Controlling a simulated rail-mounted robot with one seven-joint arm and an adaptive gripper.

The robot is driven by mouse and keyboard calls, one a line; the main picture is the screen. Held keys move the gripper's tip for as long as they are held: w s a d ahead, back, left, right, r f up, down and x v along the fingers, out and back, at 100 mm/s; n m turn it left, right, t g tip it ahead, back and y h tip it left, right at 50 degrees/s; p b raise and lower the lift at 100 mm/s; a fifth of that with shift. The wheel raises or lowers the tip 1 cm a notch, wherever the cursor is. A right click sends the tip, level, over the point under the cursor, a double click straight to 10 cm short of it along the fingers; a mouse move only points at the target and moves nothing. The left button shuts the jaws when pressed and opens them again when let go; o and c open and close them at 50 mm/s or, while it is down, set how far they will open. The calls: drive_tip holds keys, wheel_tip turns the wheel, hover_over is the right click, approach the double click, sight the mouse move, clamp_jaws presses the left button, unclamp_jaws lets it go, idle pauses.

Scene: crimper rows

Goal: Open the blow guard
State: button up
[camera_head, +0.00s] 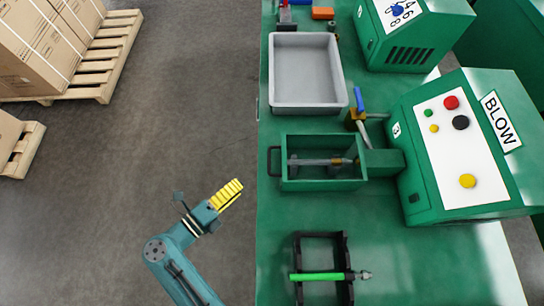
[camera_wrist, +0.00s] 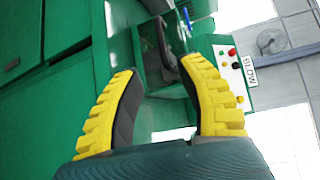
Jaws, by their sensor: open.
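The BLOW machine (camera_head: 465,150) stands at the right of the green bench, with a white panel of coloured buttons. The blow guard (camera_head: 323,183) is a green box-like frame at its left; a rod with a metal fitting lies inside, seen through the top. A dark handle (camera_head: 272,163) is on the guard's left side. My gripper (camera_head: 229,193) is open and empty, left of the bench edge, below and left of the handle in the head view. In the wrist view my gripper (camera_wrist: 158,68) has its yellow fingers spread, with the dark handle (camera_wrist: 166,45) seen between them, apart from both.
A grey tray (camera_head: 305,108) lies behind the guard, and a blue-handled valve (camera_head: 358,100) stands beside it. A black holder with a green rod (camera_head: 318,277) sits on the near bench. Pallets with cartons (camera_head: 95,70) stand far left. The floor between is clear.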

sight(269, 159)
drive_tip(key=b+x, duration=0.2)
drive_tip(key=x, duration=1.1)
drive_tip(key=shift+w+d+r, duration=0.1)
drive_tip(key=shift+w+d, duration=0.05)
drive_tip(key=shift+w, duration=0.1)
drive_tip(key=shift+s, duration=0.1)
clamp_jaws()
